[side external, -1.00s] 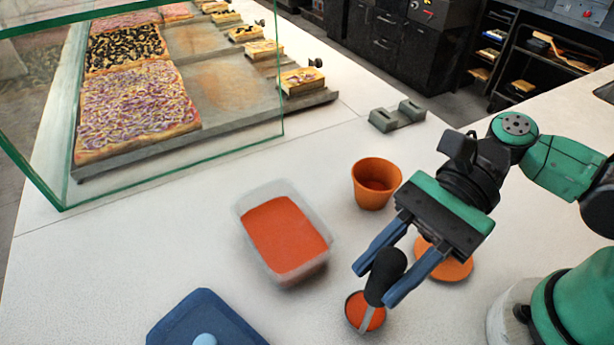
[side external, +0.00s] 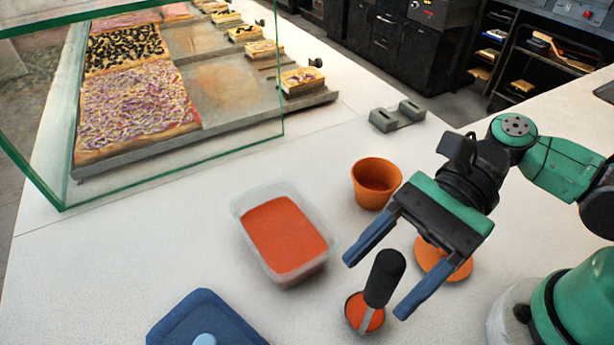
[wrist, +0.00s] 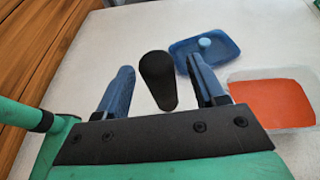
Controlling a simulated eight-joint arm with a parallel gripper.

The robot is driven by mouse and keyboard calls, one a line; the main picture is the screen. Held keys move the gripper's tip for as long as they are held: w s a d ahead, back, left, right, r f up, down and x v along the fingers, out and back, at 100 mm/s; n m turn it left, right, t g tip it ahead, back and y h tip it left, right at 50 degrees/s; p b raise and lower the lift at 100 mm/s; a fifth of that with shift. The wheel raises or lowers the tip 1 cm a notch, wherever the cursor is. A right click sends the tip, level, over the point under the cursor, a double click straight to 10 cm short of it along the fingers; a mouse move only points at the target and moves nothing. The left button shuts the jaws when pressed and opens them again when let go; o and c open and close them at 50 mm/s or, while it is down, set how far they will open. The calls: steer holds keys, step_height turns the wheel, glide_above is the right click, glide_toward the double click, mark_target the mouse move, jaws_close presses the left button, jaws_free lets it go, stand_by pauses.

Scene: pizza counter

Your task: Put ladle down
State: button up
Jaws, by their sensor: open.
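The ladle (side external: 384,278) has a thick black handle and a metal bowl with red sauce in it. Its bowl sits low at the counter, and its handle stands up, tilted slightly. My gripper (side external: 374,286) is open, with one blue finger on each side of the handle and a gap to both. In the wrist view the black handle (wrist: 158,80) stands between the two spread fingers (wrist: 163,90), apart from them. The lower part of the ladle is hidden in the wrist view.
A clear tub of red sauce (side external: 328,258) stands left of the ladle. A blue lid (side external: 180,325) lies at the front left. An orange cup (side external: 376,200) stands behind, and an orange disc (side external: 455,270) lies under my gripper. A glass case with pizzas is at the back left.

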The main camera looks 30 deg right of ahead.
steer(key=w+d+n+t+h, duration=0.4)
steer(key=w+d+n+h, duration=0.2)
steer(key=d+n, duration=0.2)
steer(key=w+d+n+t+h, duration=0.5)
steer(key=w+d+n+h, duration=0.1)
steer(key=d, duration=0.4)
steer(key=shift+d+n+h, duration=0.25)
steer(key=shift+n+h, duration=0.45)
steer(key=shift+n, duration=0.4)
steer(key=shift+o, duration=0.4)
